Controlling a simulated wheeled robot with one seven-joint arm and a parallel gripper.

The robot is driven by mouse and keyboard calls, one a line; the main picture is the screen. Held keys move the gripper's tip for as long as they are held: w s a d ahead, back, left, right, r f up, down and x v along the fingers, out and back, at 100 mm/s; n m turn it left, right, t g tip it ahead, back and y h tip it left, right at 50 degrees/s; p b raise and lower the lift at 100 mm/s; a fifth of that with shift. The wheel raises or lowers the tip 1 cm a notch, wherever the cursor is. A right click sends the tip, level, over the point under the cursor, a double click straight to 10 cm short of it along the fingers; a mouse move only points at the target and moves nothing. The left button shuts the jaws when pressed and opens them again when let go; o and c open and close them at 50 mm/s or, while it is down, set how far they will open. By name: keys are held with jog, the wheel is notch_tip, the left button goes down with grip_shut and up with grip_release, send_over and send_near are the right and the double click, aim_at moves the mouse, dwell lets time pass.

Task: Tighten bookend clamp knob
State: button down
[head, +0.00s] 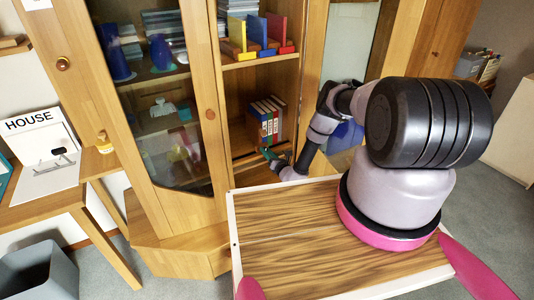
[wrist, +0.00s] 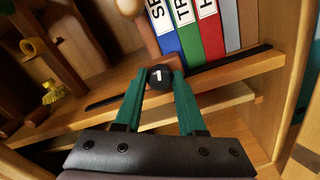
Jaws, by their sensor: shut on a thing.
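The black clamp knob (wrist: 158,77) with a white mark on its face sits at the shelf's front edge, below a brown wooden bookend (wrist: 143,36). My gripper (wrist: 160,79) has its two green fingers shut on the knob from either side. In the head view my gripper (head: 272,154) reaches into the cabinet at the lower shelf, and the knob is too small to make out there. The bookend stands beside a row of blue, green, red and grey books (wrist: 200,30), which also show in the head view (head: 266,118).
A dark slot or rail (wrist: 232,69) runs along the shelf under the books. A yellow object (wrist: 52,88) lies on the shelf at left. In the head view a glass door (head: 160,100) stands left of the shelf. Coloured bookends (head: 262,35) stand on the shelf above.

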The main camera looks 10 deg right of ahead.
jog(key=shift+m, duration=1.1)
jog(key=c, duration=0.5)
grip_release()
